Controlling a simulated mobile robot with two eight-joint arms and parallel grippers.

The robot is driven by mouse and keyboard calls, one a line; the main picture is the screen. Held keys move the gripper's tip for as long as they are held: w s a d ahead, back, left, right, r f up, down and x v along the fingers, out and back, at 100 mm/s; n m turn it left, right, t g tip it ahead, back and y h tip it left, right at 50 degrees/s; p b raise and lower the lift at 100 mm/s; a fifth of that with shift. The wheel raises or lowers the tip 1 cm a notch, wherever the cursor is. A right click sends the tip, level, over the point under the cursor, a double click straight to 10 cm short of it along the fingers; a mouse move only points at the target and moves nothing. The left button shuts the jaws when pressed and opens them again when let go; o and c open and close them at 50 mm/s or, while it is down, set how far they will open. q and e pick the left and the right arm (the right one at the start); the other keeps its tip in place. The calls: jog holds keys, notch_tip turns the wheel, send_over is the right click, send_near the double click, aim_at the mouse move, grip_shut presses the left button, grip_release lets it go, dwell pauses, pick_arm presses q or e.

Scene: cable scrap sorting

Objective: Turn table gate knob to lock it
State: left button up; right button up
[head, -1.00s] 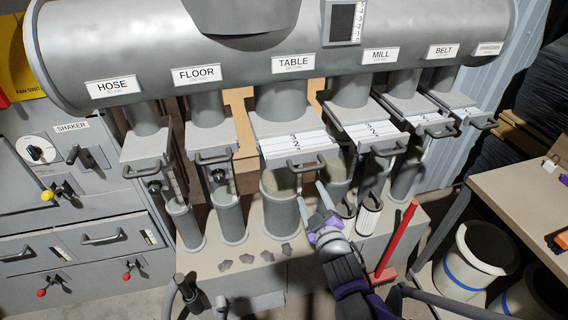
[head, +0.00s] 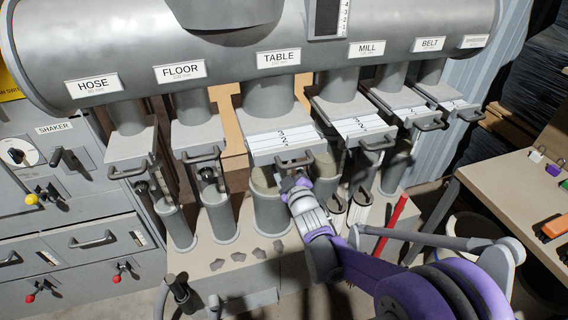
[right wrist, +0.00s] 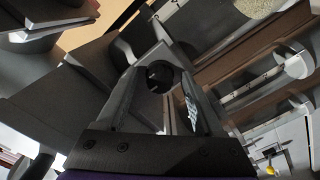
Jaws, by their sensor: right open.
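The TABLE gate (head: 281,143) is under the TABLE label (head: 278,58), with numbered white strips on top and a grey handle (head: 296,165) at its front. My right gripper (head: 291,182) is just below that handle, in front of the TABLE pipe. In the right wrist view, a round black knob (right wrist: 160,76) shows between the open fingers of my right gripper (right wrist: 158,88). I cannot tell whether the fingers touch it. In the head view, the TABLE knob is hidden by the gripper. My left gripper is out of view.
The HOSE gate (head: 130,147) and FLOOR gate (head: 198,137) are to the left, with dark knobs below them. The MILL gate (head: 360,125) is close on the right. A red bar (head: 392,225) stands right of my arm. A workbench (head: 510,190) is at far right.

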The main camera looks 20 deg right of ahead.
grip_shut()
dwell(0.4)
jog(key=shift+m, duration=0.3)
jog(key=m+b, duration=0.1)
jog(key=m, duration=0.2)
jog(key=shift+f+m, duration=0.1)
jog(key=shift+m, duration=0.2)
jog(key=m, duration=0.4)
jog(key=shift+m+b, duration=0.3)
jog(key=m, duration=0.4)
jog(key=shift+a+b, duration=0.1)
jog(key=shift+b, duration=0.2)
jog(key=shift+m, duration=2.6)
